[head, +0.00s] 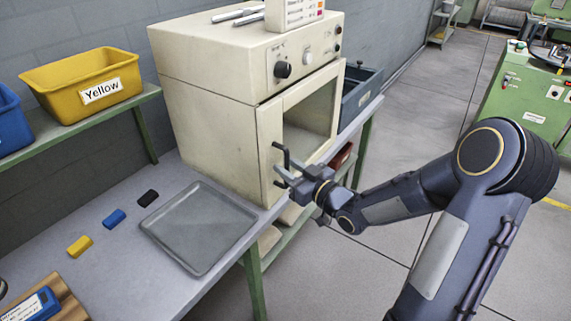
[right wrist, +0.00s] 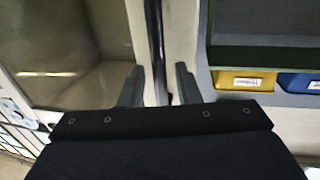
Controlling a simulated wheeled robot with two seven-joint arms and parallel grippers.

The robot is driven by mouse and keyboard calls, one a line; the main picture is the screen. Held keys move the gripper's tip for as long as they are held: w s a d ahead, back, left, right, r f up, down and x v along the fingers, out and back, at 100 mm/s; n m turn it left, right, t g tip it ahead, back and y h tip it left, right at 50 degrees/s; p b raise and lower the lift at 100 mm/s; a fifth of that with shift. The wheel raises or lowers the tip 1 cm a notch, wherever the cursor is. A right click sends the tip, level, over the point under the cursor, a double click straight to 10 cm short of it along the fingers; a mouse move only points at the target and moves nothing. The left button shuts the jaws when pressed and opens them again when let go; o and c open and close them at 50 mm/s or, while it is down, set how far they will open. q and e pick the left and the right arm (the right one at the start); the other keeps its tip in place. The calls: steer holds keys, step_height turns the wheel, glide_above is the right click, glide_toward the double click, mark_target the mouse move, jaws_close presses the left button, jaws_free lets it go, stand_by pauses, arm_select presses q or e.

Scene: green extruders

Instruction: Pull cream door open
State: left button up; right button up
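The cream door (head: 268,140) is on the front of a cream oven-like cabinet (head: 205,70) and has a large window. It looks shut in the head view. A dark bar handle (head: 277,162) stands along the door's left side. My right gripper (head: 287,175) is at this handle. In the right wrist view, the handle (right wrist: 155,45) runs between my two dark fingers (right wrist: 158,88). The fingers are apart, with gaps visible beside the bar. My left gripper does not show clearly in either view.
A grey tray (head: 200,228) lies on the bench left of the cabinet, beside black, blue (head: 114,219) and yellow (head: 79,246) blocks. A yellow bin (head: 82,82) stands on a shelf. A dark bin (head: 360,92) is right of the cabinet. The floor in front is clear.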

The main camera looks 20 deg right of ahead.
steer(key=shift+w+a, duration=0.15)
steer(key=shift+w, duration=0.3)
steer(key=shift+c, duration=0.4)
jaws_close()
steer(key=shift+s, duration=0.1)
